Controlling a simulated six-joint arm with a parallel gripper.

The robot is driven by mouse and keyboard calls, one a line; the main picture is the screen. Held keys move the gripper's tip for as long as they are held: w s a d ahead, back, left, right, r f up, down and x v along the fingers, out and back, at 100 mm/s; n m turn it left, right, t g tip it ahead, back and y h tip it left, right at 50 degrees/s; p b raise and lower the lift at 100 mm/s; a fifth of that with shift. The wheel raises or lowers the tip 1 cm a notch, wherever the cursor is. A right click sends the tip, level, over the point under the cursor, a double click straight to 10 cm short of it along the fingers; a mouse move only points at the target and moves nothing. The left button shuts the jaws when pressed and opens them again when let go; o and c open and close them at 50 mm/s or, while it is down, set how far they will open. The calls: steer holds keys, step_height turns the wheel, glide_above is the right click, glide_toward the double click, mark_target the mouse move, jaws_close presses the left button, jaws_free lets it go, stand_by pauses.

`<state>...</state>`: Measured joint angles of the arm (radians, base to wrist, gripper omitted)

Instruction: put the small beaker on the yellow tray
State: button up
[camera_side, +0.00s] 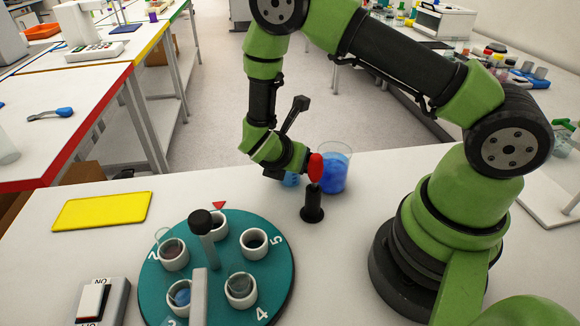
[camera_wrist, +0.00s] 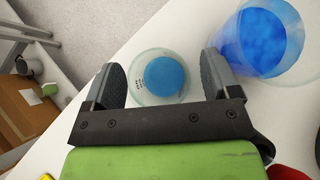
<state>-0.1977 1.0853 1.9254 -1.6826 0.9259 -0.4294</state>
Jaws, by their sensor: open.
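The small beaker (camera_wrist: 165,77), with blue liquid, stands on the white table. In the wrist view it sits between the two fingers of my gripper (camera_wrist: 160,70), with a gap to each side. In the side view only a bit of the small beaker (camera_side: 291,180) shows behind my gripper (camera_side: 278,172). My gripper is open and low at the table, around the small beaker. The yellow tray (camera_side: 102,211) lies flat and empty on the left of the table.
A larger beaker of blue liquid (camera_side: 334,172) stands close to the right of the small one; it also shows in the wrist view (camera_wrist: 262,40). A black stand with a red top (camera_side: 312,204) is just in front. A teal carousel with cups (camera_side: 272,280) and a switch box (camera_side: 103,302) are nearer.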

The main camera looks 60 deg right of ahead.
steer(key=shift+c, duration=0.5)
steer(key=c, duration=1)
